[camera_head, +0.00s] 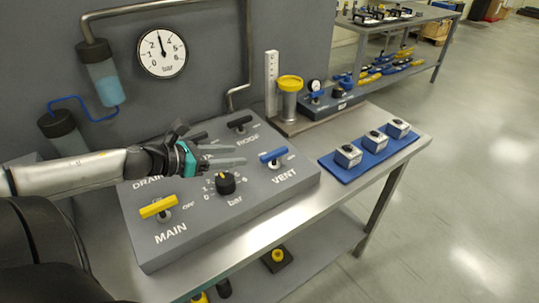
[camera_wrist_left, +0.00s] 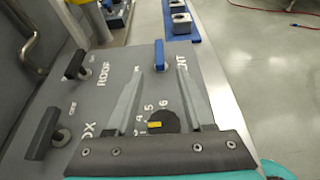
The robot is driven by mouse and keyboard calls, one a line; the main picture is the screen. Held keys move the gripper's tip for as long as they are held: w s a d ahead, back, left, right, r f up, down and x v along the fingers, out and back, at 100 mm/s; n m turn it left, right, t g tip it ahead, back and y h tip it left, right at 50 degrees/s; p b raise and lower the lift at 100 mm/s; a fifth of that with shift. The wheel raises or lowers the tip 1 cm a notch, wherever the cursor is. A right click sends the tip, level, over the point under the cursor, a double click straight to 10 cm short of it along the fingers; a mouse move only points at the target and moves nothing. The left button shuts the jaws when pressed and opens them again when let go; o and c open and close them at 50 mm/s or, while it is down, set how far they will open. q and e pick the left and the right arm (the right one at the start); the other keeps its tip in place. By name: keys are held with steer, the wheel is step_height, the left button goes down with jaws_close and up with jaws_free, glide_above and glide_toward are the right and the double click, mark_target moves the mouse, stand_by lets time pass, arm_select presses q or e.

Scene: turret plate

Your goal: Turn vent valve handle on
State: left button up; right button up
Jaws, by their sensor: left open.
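The vent valve handle (camera_head: 272,155) is a blue bar on a short stem, above the word VENT on the grey sloped panel (camera_head: 255,205). My left gripper (camera_head: 240,152) is open and empty, its two grey fingers pointing right towards the blue handle, with a gap before it. In the left wrist view the blue handle (camera_wrist_left: 160,52) stands upright in the picture, just beyond and between the fingertips of the gripper (camera_wrist_left: 157,72). Part of the VENT label is hidden by a finger there. My right gripper is not in view.
The panel also has a yellow MAIN handle (camera_head: 158,206), a black ROOF handle (camera_head: 240,121) and a black bar knob (camera_head: 225,183) beneath the gripper. A round gauge (camera_head: 161,53) hangs on the wall. A blue mat (camera_head: 350,172) with several small boxes lies to the right.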

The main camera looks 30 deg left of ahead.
mark_target(273, 153)
arm_select(q)
steer(key=b+x, duration=0.2)
steer(key=x, duration=0.1)
steer(key=shift+f, duration=0.1)
steer(key=shift+b+x, duration=1)
steer(key=shift+b, duration=0.05)
steer(key=shift+w, duration=0.15)
steer(key=shift+b+x, duration=0.4)
steer(key=shift+x, duration=0.55)
steer(key=shift+w+f, duration=0.1)
steer(key=shift+w, duration=0.35)
steer(key=shift+p+x, duration=0.7)
steer(key=shift+x, duration=0.4)
steer(key=shift+p+x, duration=0.3)
steer(key=shift+x, duration=0.75)
steer(key=shift+d, duration=0.15)
steer(key=shift+c, duration=0.2)
